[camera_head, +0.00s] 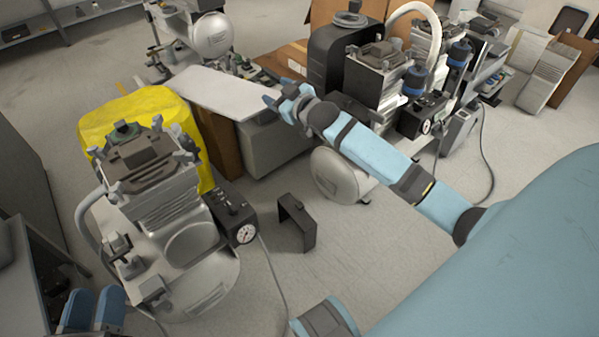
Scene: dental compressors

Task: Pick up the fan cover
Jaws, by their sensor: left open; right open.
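A dark, angular U-shaped piece (297,222) stands on the floor in the middle of the head view. It may be the fan cover, but I cannot tell for certain. My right gripper (276,98) is at the right edge of a flat white panel, up and to the left of my blue arm. It is open, and I see nothing held in it; whether it touches the panel is unclear. My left gripper (92,308) is at the bottom left corner, open, with its two blue fingers apart and nothing visible between them.
A compressor (165,205) with a pressure gauge stands at left, before a yellow-covered thing (150,105). The white panel (215,92) lies on boxes (270,147). More compressors (375,75) stand behind my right arm. Floor around the dark piece is mostly clear, with a cable nearby.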

